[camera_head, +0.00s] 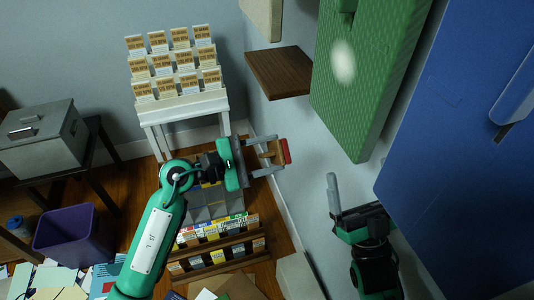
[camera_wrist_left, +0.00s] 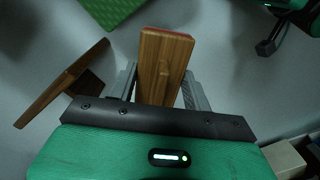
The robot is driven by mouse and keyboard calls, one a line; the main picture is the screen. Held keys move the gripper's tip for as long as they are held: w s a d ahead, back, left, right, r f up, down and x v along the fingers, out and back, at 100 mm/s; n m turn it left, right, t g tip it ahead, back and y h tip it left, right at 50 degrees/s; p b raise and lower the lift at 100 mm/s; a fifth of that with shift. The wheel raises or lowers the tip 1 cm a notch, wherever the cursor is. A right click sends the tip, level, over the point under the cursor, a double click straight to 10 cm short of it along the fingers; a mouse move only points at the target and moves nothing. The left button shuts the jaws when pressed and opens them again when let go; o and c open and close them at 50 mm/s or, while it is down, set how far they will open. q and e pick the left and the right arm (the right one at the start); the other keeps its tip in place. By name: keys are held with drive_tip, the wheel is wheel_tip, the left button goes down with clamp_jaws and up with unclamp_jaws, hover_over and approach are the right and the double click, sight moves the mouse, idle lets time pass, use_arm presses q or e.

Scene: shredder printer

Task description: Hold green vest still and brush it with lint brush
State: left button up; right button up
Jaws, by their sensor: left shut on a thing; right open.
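The green vest (camera_head: 365,75) hangs at the upper right of the head view, with a pale bright spot on it. A corner of it shows at the top of the left wrist view (camera_wrist_left: 112,8). My left gripper (camera_head: 262,156) is shut on the wooden lint brush (camera_head: 273,152), which has a red face. The brush also shows between the fingers in the left wrist view (camera_wrist_left: 163,60). Brush and vest are apart, the brush to the lower left. My right gripper (camera_head: 350,203) is open and empty below the vest, not touching it.
A brown wooden shelf (camera_head: 280,72) juts from the wall left of the vest. A blue panel (camera_head: 460,130) stands right of it. A white table (camera_head: 180,108) with several cards, a purple bin (camera_head: 72,232) and a grey box (camera_head: 45,138) are at the left.

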use_arm(q)
wheel_tip(320, 180, up, 3)
drive_tip(key=p, duration=0.2)
drive_tip(key=shift+r+p, duration=0.2)
drive_tip(key=shift+p, duration=0.2)
use_arm(e)
drive_tip(key=x, duration=0.5)
drive_tip(key=shift+s, duration=0.15)
use_arm(q)
drive_tip(key=shift+r, duration=0.25)
use_arm(e)
drive_tip(key=shift+w+a+r, duration=0.1)
drive_tip(key=shift+w+r, duration=0.25)
drive_tip(key=shift+w, duration=0.05)
clamp_jaws()
use_arm(q)
drive_tip(key=shift+a+r, duration=0.1)
drive_tip(key=shift+r, duration=2.15)
drive_tip(key=shift+r, duration=2.2)
wheel_tip(320, 180, up, 4)
hover_over(274, 142)
drive_tip(key=a, duration=0.2)
drive_tip(key=shift+s+d+r, duration=0.1)
drive_tip(key=shift+d+r, duration=0.1)
